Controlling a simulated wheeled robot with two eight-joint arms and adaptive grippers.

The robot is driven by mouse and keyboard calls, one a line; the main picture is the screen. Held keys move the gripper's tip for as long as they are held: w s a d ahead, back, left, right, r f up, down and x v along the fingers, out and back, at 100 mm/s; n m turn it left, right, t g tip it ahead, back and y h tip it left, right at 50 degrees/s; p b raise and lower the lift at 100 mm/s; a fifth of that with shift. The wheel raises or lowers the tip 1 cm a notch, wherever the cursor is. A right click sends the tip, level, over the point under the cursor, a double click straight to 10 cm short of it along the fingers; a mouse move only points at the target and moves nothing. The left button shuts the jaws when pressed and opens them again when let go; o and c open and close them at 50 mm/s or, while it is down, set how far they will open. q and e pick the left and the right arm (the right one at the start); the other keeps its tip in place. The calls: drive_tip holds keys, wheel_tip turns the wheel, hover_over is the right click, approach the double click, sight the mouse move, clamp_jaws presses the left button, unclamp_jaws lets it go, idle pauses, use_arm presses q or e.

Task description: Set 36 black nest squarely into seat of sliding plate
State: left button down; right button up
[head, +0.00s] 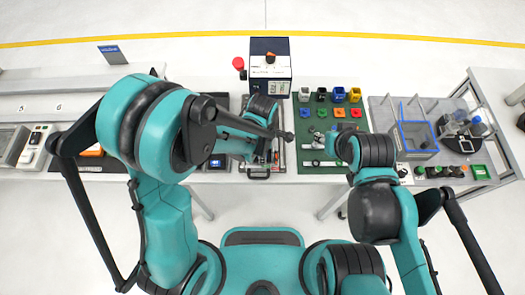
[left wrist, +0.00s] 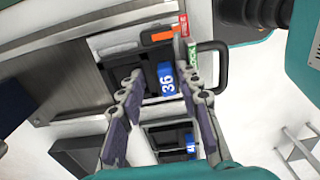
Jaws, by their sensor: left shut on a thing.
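In the left wrist view the black nest (left wrist: 150,80) carries a blue tag reading 36. My left gripper (left wrist: 163,78) has its two fingers on either side of this nest and is shut on it. The nest is over the light sliding plate (left wrist: 120,42), which has a black loop handle (left wrist: 222,66); I cannot tell whether it lies flat in the seat. In the head view my left gripper (head: 268,158) is above the plate area, and the arm hides the nest. My right gripper (head: 320,140) is over the green mat; its jaws are too small to read.
Red and green tags (left wrist: 193,50) and an orange part (left wrist: 162,36) sit beside the nest. A second black nest with a blue tag (left wrist: 190,142) lies nearer the wrist. Coloured blocks (head: 339,95) stand on the green mat (head: 312,115). A blue-edged bin (head: 415,135) is at right.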

use_arm(q)
drive_tip(key=shift+f+b, duration=0.55)
idle(0.6)
drive_tip(key=c, duration=1)
unclamp_jaws()
drive_tip(key=shift+r, duration=0.1)
wheel_tip(320, 180, up, 12)
drive_tip(key=shift+f, duration=0.1)
drive_tip(key=s+a+m+t+b, duration=0.1)
drive_tip(key=a+m+t+b, duration=0.1)
drive_tip(key=a+m, duration=0.4)
drive_tip(key=s+a+m+t+b, duration=0.2)
drive_tip(key=a+m, duration=0.4)
drive_tip(key=s+a+m+t+b, duration=0.2)
drive_tip(key=a+m+t+b, duration=0.1)
drive_tip(key=a+m, duration=0.2)
drive_tip(key=shift+s+a+m, duration=0.1)
drive_tip(key=shift+a+m, duration=0.3)
drive_tip(key=shift+m, duration=0.1)
